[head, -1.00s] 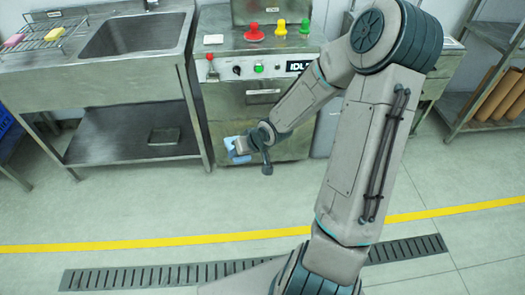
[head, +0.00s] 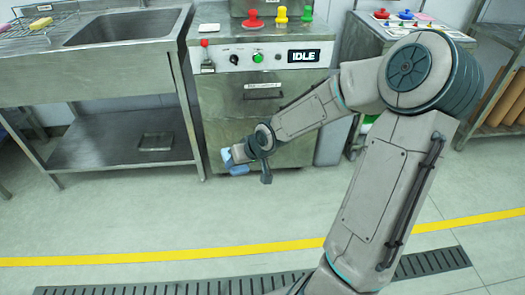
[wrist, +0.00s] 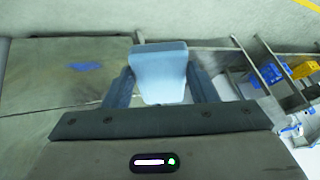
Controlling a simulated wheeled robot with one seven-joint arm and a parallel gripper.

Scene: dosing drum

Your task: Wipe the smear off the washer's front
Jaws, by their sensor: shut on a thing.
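The washer (head: 280,103) is a grey metal cabinet with a display reading IDLE; its front also shows at the left of the wrist view (wrist: 45,85). A small blue smear (wrist: 86,67) marks that front in the wrist view. My gripper (wrist: 160,88) is shut on a light blue sponge-like block (wrist: 158,62), one finger on each side. In the wrist view the block is right of the smear and apart from it. In the head view my gripper (head: 233,159) and the block are low before the washer's front; I cannot tell the smear there.
A steel sink table (head: 120,60) with a lower shelf stands left of the washer. Coloured knobs (head: 280,14) and a red-topped switch (head: 205,50) sit above its front. A side table (head: 400,30) stands at right. The floor with a yellow line (head: 150,259) is clear.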

